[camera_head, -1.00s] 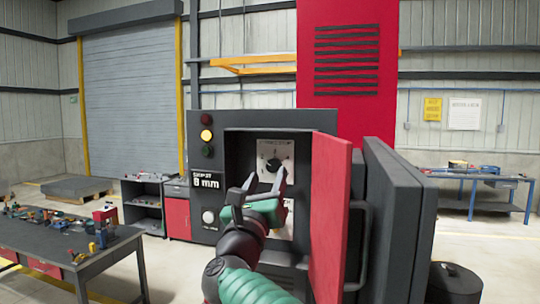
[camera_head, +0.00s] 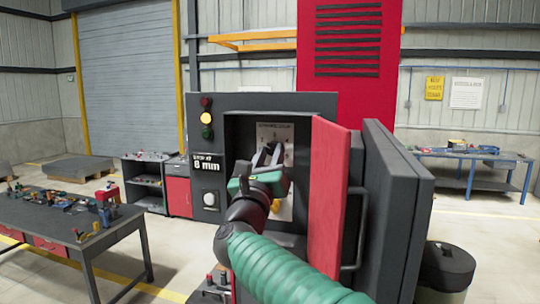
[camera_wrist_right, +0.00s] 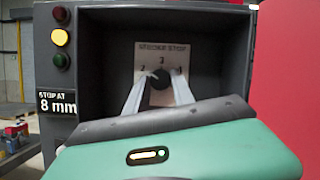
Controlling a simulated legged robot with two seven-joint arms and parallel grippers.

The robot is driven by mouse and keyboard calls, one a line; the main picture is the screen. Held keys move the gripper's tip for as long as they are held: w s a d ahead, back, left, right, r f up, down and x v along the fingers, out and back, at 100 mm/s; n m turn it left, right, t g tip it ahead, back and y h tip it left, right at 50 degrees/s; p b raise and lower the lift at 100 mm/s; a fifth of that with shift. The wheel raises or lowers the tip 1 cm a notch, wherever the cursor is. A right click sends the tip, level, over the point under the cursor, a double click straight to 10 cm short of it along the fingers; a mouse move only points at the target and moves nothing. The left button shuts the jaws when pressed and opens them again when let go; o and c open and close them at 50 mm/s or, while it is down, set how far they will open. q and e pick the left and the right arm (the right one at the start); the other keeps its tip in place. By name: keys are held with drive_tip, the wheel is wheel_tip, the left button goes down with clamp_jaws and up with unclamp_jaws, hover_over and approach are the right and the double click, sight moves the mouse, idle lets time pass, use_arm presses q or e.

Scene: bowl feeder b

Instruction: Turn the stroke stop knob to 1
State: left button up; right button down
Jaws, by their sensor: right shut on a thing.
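The stroke stop knob (camera_wrist_right: 160,80) is a dark round knob on a white plate (camera_wrist_right: 151,56) inside the open recess of the dark grey cabinet. In the wrist view a small pale mark on it seems to point up and left. My right gripper (camera_wrist_right: 159,92) has a finger on each side of the knob and is shut on it. In the head view my right gripper (camera_head: 266,155) covers most of the knob, and the plate (camera_head: 284,131) shows above it. The plate's numbers are small and partly hidden by the fingers. My left gripper is not in view.
A red door (camera_head: 328,200) stands open just right of my right arm, with a thick dark door (camera_head: 392,210) beyond it. The sign (camera_head: 206,170) reads 8 mm. The yellow lamp (camera_head: 206,118) is lit. A tool-covered table (camera_head: 65,225) stands left.

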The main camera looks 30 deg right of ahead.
drive_tip(key=shift+s+f+n+t+y+b, duration=0.1)
drive_tip(key=shift+n+t+y+b, duration=0.5)
drive_tip(key=shift+n, duration=1.1)
drive_tip(key=n+y, duration=0.1)
drive_tip(key=n, duration=0.1)
drive_tip(key=shift+n+y+b, duration=0.3)
drive_tip(key=shift+b, duration=0.05)
drive_tip(key=shift+d+r+n, duration=0.1)
drive_tip(key=shift+r+n, duration=0.15)
drive_tip(key=shift+n, duration=0.35)
drive_tip(key=shift+s+r+n+t+y+p, duration=0.1)
drive_tip(key=shift+n+t+y+p, duration=0.3)
drive_tip(key=shift+n+y+p, duration=0.6)
drive_tip(key=shift+r+n+p, duration=0.1)
drive_tip(key=shift+n+p, duration=0.3)
drive_tip(key=shift+n, duration=0.8)
drive_tip(key=n+y+p, duration=0.1)
drive_tip(key=n+p, duration=0.2)
drive_tip(key=shift+y, duration=0.4)
drive_tip(key=shift+d+n+p, duration=0.1)
drive_tip(key=shift+n+p, duration=0.35)
drive_tip(key=shift+n, duration=0.15)
drive_tip(key=shift+f, duration=0.2)
